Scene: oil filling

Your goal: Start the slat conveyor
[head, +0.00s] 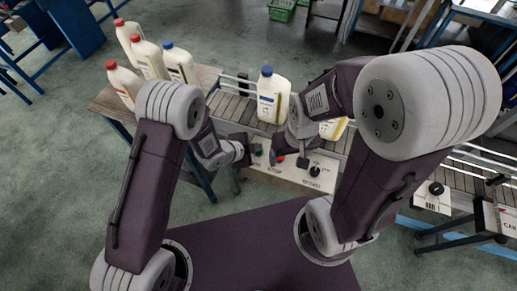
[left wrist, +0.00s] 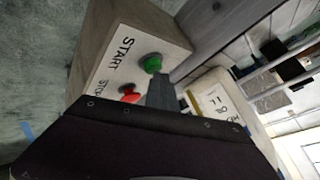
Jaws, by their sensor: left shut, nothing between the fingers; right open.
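A control box (head: 290,178) stands in front of the slat conveyor (head: 234,110). In the left wrist view, its pale panel (left wrist: 118,66) carries a green button (left wrist: 152,63) beside the word START and a red button (left wrist: 130,94) beside STOP. The red button also shows in the head view (head: 281,159). My left gripper (left wrist: 161,82) is shut and empty, its fingertips right by the green button; I cannot tell whether they touch it. My right gripper (head: 303,160) is open over the box, right of the red button, its fingers partly hidden by its own wrist.
A jug with a blue cap (head: 271,95) stands on the conveyor. A jug with a yellow label (head: 334,128) is partly hidden behind my right arm. Several capped jugs (head: 148,60) stand on the wooden table at left. Another panel with a black knob (head: 436,188) is at right.

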